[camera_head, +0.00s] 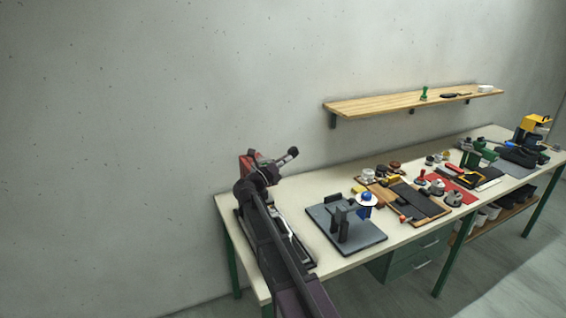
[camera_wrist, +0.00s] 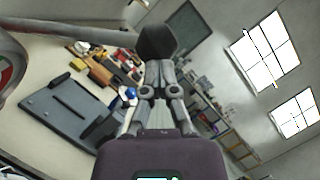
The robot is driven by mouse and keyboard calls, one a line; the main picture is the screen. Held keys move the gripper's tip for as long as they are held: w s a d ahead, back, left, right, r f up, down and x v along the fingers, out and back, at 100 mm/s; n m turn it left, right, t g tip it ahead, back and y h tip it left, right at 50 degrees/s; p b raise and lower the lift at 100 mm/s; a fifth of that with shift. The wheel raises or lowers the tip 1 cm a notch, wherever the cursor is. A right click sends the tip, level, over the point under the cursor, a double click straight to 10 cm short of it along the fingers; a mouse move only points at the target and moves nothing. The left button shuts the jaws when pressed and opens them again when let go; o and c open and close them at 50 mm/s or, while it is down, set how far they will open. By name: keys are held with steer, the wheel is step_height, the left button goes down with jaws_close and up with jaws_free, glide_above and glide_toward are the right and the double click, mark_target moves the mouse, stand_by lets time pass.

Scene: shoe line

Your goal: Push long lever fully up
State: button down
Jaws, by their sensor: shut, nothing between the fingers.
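The long lever (camera_wrist: 75,32) is a grey bar that enters the wrist view from the upper left and ends in a dark knob (camera_wrist: 157,43). In the head view the knob (camera_head: 292,152) stands up and to the right of a red machine part (camera_head: 248,160), which is partly hidden by my arm. My gripper (camera_wrist: 158,68) is shut and empty, its fingertips right by the knob. I cannot tell whether they touch it. The machine's lower part is largely hidden behind my arm.
A grey plate with a dark fixture (camera_head: 345,222) and a blue-and-white piece (camera_head: 367,199) lies right of my arm. Tools and trays crowd the bench (camera_head: 320,188) farther right. A wooden shelf (camera_head: 375,107) hangs on the wall. Space above the lever looks clear.

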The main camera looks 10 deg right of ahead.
steer(key=shift+w+a+r+p, duration=0.1)
steer(key=shift+w+r+p, duration=0.65)
steer(key=shift+r+p, duration=0.25)
steer(key=shift+w+r+p, duration=0.75)
steer(key=shift+r+p, duration=0.1)
steer(key=shift+r, duration=0.25)
steer(key=shift+w+r, duration=0.1)
steer(key=s+a+f+b, duration=0.3)
steer(key=s+a+f, duration=0.1)
steer(key=s+a, duration=0.5)
steer(key=shift+a+b, duration=0.35)
